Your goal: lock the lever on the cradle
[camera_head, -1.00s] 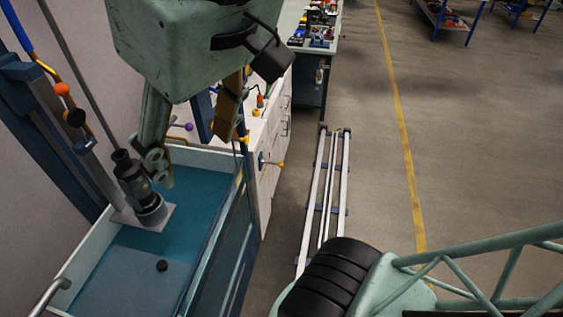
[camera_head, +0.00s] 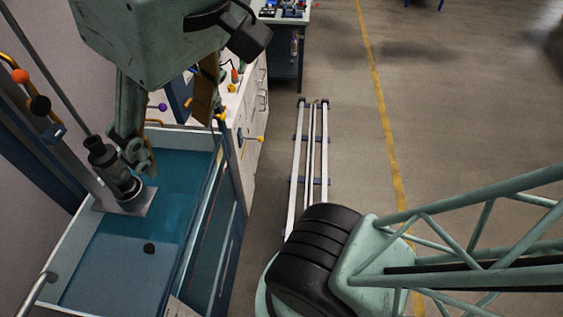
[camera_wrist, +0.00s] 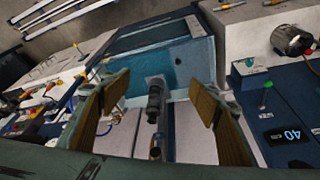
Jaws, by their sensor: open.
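My gripper (camera_head: 176,122) hangs above the water tank in the head view, with its fingers spread apart and nothing between them. In the wrist view my gripper (camera_wrist: 160,88) shows a wide gap between its tan-padded fingers, with the dark pump cylinder (camera_wrist: 155,100) visible beyond. Several knobbed levers are in view: orange (camera_head: 20,76) and black (camera_head: 39,105) knobs at the left, purple (camera_head: 162,107) and yellow (camera_head: 260,139) knobs near the counter. A green-knobbed lever (camera_wrist: 267,86) stands at the right in the wrist view. I cannot tell which lever belongs to the cradle.
The grey pump (camera_head: 118,178) stands on a plate at the blue tank (camera_head: 190,232), close to one finger in the picture. White drawers (camera_head: 250,100) stand beside the tank. A floor rail (camera_head: 297,165) runs to the right, with open floor beyond.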

